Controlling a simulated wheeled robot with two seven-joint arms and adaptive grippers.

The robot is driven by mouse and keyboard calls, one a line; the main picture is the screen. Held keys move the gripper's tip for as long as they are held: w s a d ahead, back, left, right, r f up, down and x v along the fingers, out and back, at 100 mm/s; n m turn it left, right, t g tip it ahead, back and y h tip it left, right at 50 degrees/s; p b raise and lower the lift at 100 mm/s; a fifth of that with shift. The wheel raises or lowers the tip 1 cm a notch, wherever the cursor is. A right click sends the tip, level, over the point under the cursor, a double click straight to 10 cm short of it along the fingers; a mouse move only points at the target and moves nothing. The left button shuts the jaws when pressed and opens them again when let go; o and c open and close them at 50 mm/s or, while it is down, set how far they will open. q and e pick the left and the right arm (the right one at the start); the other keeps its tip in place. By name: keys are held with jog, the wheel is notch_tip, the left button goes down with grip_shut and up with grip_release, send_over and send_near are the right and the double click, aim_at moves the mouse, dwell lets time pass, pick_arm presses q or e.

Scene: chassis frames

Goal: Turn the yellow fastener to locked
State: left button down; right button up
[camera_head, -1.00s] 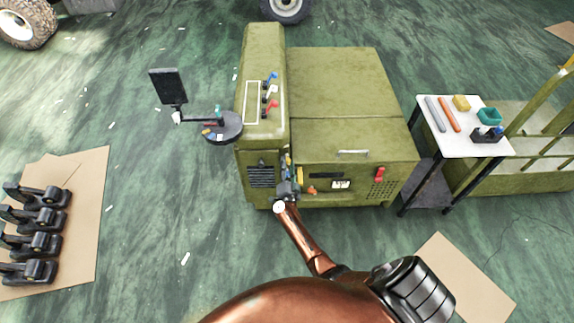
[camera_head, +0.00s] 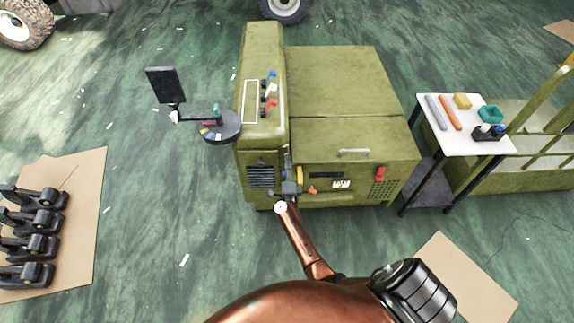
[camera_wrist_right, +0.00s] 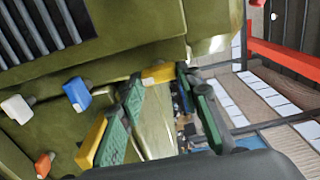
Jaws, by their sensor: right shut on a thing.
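A yellow fastener (camera_wrist_right: 158,73) sits at the edge of the olive housing in the right wrist view, its grip turned roughly sideways in the picture. My right gripper (camera_wrist_right: 160,82) is shut on it, with one green-padded finger on each side. In the head view my right gripper (camera_head: 290,180) is at the lower front of the olive machine (camera_head: 340,130), and the fastener is too small to make out there. My left gripper is not in view.
A blue knob (camera_wrist_right: 77,93), a white knob (camera_wrist_right: 18,108) and an orange knob (camera_wrist_right: 45,163) are close by on the housing. A round tray (camera_head: 222,128) with small items is on the machine's left. A small table (camera_head: 455,140) stands to its right.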

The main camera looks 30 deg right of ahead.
jog(key=shift+a, duration=0.1)
dwell(0.4)
jog(key=o, duration=1.2)
jog(key=shift+c, duration=0.2)
